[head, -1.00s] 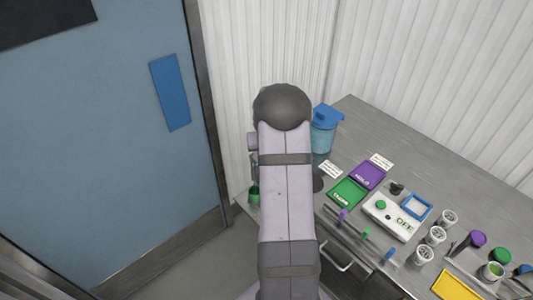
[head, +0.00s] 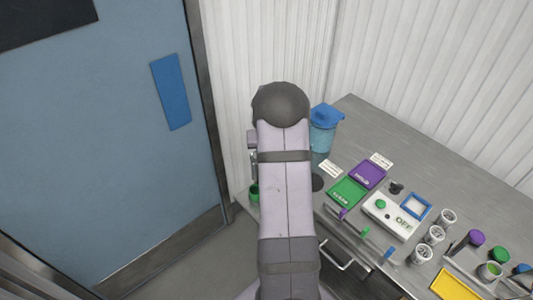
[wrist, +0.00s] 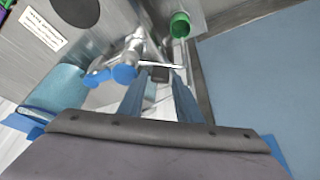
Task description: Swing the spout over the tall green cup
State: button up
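The tall green cup (wrist: 181,25) stands at the top of the wrist view, beyond my fingertips. It also shows in the head view (head: 254,193), partly hidden beside my arm. The metal spout (wrist: 160,64) is a thin pale bar on a tap with blue parts (wrist: 124,73) in the wrist view. It runs across, in front of my fingertips, with its right end below the cup in the picture. My gripper (wrist: 161,76) has its two blue fingers apart, with a small dark block showing between the tips. I cannot tell whether either finger touches the spout.
A blue-lidded container (head: 324,138) stands at the bench's back left. A green tray (head: 347,192), purple tray (head: 368,175), white switch box (head: 392,216) and several small cups (head: 434,235) lie to the right. A blue door (head: 110,150) is at left.

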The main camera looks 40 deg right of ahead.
jog(key=b+v, duration=0.2)
jog(key=v, duration=0.5)
jog(key=shift+b, duration=0.3)
jog(key=s+a+f+g+y, duration=0.2)
jog(key=s+a+f, duration=0.2)
jog(key=s+a, duration=0.25)
jog(key=s+a+f+g+y, duration=0.1)
jog(key=s+a+f+g, duration=0.15)
jog(key=s+a, duration=0.45)
jog(key=s+a+r+n, duration=0.25)
jog(key=s+a, duration=0.55)
jog(key=a, duration=0.4)
jog(key=w+a+r+n, duration=0.2)
jog(key=a+n, duration=0.3)
jog(key=a, duration=0.1)
notch_tip(320, 180, down, 12)
jog(key=b, duration=1.2)
jog(key=shift+a+t, duration=0.25)
jog(key=shift+t, duration=0.2)
